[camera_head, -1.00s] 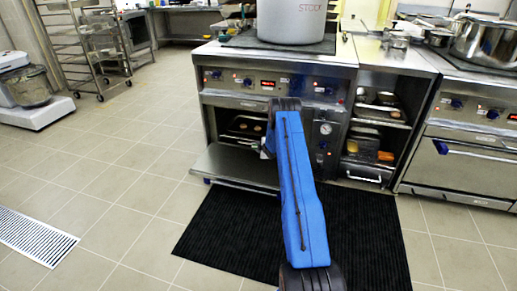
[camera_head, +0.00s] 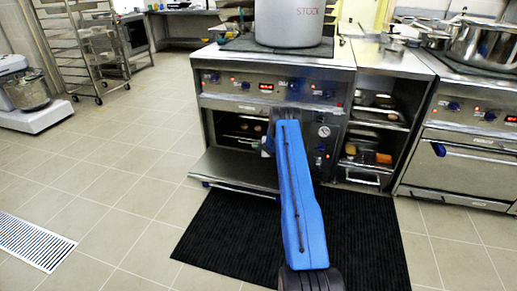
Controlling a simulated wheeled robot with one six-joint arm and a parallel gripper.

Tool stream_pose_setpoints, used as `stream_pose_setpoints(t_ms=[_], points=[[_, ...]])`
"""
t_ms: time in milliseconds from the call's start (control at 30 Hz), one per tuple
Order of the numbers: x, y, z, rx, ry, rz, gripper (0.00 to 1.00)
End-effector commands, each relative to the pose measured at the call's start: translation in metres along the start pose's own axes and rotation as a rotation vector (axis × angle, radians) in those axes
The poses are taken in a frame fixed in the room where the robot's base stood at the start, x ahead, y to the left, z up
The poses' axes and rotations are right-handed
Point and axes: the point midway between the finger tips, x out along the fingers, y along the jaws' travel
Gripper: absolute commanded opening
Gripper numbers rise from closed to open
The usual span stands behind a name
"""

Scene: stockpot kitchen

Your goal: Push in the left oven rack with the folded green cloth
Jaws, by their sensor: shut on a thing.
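The left oven (camera_head: 230,84) stands with its door (camera_head: 233,168) folded down flat. Inside its opening, on the left, I see a rack (camera_head: 243,141) with small round brown items on it. How far out it sits is hard to tell, as my arm covers the right part of the opening. My blue arm reaches up to the oven front, its far end in front of the opening's right side. My gripper is hidden behind the arm's end, and the folded green cloth does not show.
A large stockpot (camera_head: 290,24) stands on the oven's top. An open shelf unit (camera_head: 371,135) with trays and food is to the right, then a second oven (camera_head: 470,155) with its door shut. A black mat (camera_head: 225,235) lies in front.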

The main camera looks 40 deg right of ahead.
Motion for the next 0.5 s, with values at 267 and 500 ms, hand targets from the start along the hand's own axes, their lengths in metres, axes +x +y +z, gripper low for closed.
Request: stream_pose_setpoints(t_ms=[267, 500], points=[[0.0071, 0.0055, 0.0061, 0.000, -0.001, 0.001, 0.00], [0.0067, 0.0076, 0.0078, 0.000, -0.003, 0.003, 0.00]])
